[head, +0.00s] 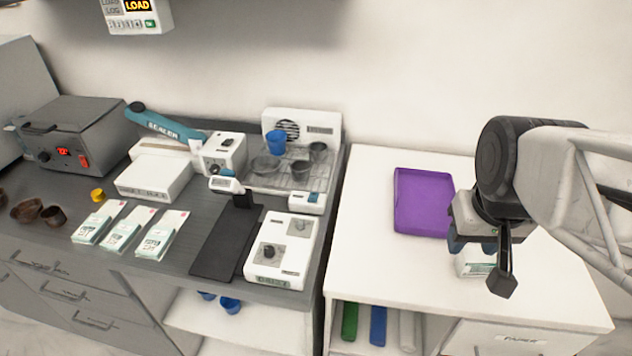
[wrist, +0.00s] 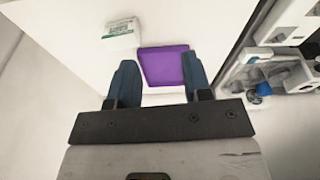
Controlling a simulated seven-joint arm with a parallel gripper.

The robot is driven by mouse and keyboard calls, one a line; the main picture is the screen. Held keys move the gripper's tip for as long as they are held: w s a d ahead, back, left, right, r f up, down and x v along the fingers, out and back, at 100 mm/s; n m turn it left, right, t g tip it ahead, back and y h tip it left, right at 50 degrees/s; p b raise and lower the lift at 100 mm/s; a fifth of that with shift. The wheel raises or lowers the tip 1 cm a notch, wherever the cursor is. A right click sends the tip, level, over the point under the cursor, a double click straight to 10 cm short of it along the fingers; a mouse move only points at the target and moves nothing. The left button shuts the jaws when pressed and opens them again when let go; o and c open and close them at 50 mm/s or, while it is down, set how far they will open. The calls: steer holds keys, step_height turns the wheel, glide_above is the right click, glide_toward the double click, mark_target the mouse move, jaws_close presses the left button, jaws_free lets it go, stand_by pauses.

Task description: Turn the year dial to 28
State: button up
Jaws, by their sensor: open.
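A white device (head: 265,272) with two dark knobs stands at the front right of the dark counter. One knob (head: 299,224) is toward the back and one knob (head: 269,252) toward the front. The labels are too small to read, so I cannot tell which is the year dial or what it is set to. The sealer (head: 235,148) behind also has a dark knob. My gripper (head: 476,247) is open and empty, well to the right above the white cabinet. In the wrist view its two blue fingers (wrist: 158,66) are apart.
A purple tray (head: 424,200) lies on the white cabinet, and a small white carton (head: 474,266) is below my gripper. A black plate (head: 226,240), a rack with cups (head: 277,142) and several white packets (head: 126,230) occupy the counter. The white cabinet's front left is clear.

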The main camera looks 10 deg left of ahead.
steer(key=w+a+n, duration=0.3)
steer(key=w+a, duration=0.3)
steer(key=a, duration=0.1)
steer(key=n+g, duration=0.2)
steer(key=n, duration=0.5)
glide_above(300, 222)
step_height(300, 222, down, 9)
steer(key=shift+s+a+r, duration=0.1)
steer(key=shift+s, duration=0.05)
steer(key=shift+f, duration=0.2)
steer(key=shift+f, duration=3.75)
steer(key=shift+c, duration=0.3)
jaws_close()
